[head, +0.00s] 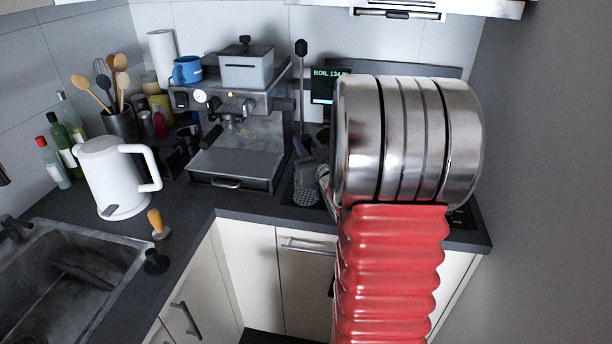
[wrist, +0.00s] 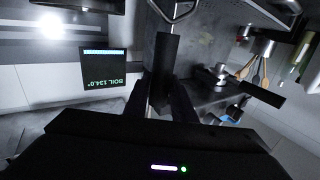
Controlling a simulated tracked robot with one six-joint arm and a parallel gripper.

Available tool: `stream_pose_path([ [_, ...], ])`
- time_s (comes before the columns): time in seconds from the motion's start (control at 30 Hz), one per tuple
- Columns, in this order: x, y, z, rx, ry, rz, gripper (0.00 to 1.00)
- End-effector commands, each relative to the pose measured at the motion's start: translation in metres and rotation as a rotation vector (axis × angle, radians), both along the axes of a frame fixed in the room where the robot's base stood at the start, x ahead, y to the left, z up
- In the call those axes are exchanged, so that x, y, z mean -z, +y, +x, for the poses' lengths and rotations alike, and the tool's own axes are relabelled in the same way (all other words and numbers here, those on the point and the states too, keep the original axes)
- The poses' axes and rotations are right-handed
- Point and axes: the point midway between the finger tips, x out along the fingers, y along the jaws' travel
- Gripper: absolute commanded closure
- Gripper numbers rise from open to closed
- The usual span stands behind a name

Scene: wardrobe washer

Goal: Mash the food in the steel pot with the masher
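In the wrist view, which is upside down, my gripper (wrist: 158,105) has its two dark fingers around the dark handle of the masher (wrist: 164,65). A steel wire loop runs from the handle to the picture's top edge, and the masher's lower end is out of that view. In the head view my own arm hides my gripper and most of the stove. A perforated grey plate shows just left of my arm; I cannot tell whether it is part of the masher. I cannot make out the steel pot or the food in either view.
The coffee machine (head: 237,150) stands left of my arm. A white kettle (head: 112,178), a utensil crock (head: 121,125) and bottles stand farther left. The sink (head: 65,270) is at lower left. A display reading BOIL 134 (wrist: 102,68) is behind the stove area. A wall bounds the right.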

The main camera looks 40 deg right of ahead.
Motion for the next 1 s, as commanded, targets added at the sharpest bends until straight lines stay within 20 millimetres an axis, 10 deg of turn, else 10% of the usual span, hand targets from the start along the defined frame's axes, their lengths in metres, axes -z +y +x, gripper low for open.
stream_pose_path([
  [0.3, 0.000, 0.001, 0.000, -0.001, 0.000, 0.000, 1.00],
  [1.0, -0.029, 0.001, 0.001, -0.003, -0.001, -0.002, 1.00],
])
